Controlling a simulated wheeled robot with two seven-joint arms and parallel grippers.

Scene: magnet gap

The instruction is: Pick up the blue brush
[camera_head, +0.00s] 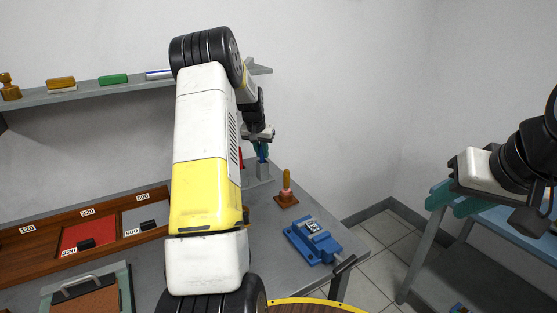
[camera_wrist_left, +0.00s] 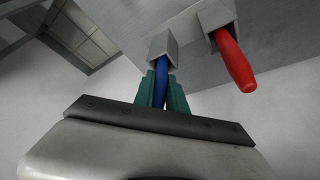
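The blue brush (camera_wrist_left: 161,84) stands in a grey square holder, its blue handle sticking out. In the left wrist view the teal fingers of my left gripper (camera_wrist_left: 162,92) lie on both sides of the handle and appear closed against it. In the head view my left gripper (camera_head: 262,148) is at the brush, above the holder (camera_head: 258,172), partly hidden by my arm. My right gripper (camera_head: 455,202) is at the right, apart from the brush, with its teal fingers spread and nothing seen between them.
A red handle (camera_wrist_left: 233,60) stands in a neighbouring holder close to the blue one. A plunger-like tool (camera_head: 287,190) and a blue vise (camera_head: 312,240) are on the grey table. A wooden tray with numbered compartments (camera_head: 30,258) is at left. A shelf (camera_head: 110,88) runs along the wall.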

